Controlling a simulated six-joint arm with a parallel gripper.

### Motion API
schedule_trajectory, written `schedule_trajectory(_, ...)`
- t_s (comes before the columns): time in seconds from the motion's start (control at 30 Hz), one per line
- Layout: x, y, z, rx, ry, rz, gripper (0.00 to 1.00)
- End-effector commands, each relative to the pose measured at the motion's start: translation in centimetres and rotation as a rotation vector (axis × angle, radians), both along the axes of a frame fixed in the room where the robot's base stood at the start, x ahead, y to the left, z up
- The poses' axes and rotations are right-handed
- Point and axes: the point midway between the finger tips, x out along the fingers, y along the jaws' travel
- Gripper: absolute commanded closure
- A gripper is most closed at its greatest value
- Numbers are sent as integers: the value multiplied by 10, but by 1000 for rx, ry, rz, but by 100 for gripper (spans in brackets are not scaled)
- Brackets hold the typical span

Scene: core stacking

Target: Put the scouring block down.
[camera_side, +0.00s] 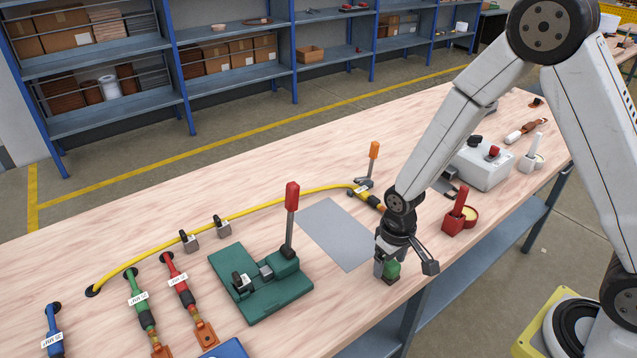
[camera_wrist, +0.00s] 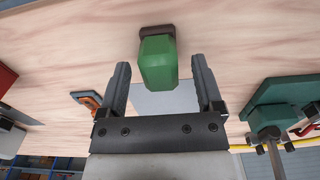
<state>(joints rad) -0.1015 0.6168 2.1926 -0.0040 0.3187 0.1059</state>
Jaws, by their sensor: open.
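The scouring block (camera_wrist: 158,62) has a green body with a dark brown end. In the wrist view it stands on the wooden table just beyond and between my two fingertips, with a gap to each finger. In the side view the block (camera_side: 392,271) is at the table's front edge, partly hidden by my gripper (camera_side: 388,268). My gripper also shows in the wrist view (camera_wrist: 158,78), its jaws open and empty. I cannot tell exactly how far the fingers are above the block.
A grey mat (camera_side: 337,233) lies left of my gripper. A green clamp fixture (camera_side: 262,283) with a red-handled lever stands further left. A red holder (camera_side: 459,214) and a grey box (camera_side: 484,163) stand to the right. A yellow cable (camera_side: 230,215) runs behind.

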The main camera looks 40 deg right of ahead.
Motion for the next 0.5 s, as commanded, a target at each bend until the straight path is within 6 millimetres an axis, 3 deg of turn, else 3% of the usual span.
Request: schedule_trajectory(0.5,-1,0,63,0,-2,0,16)
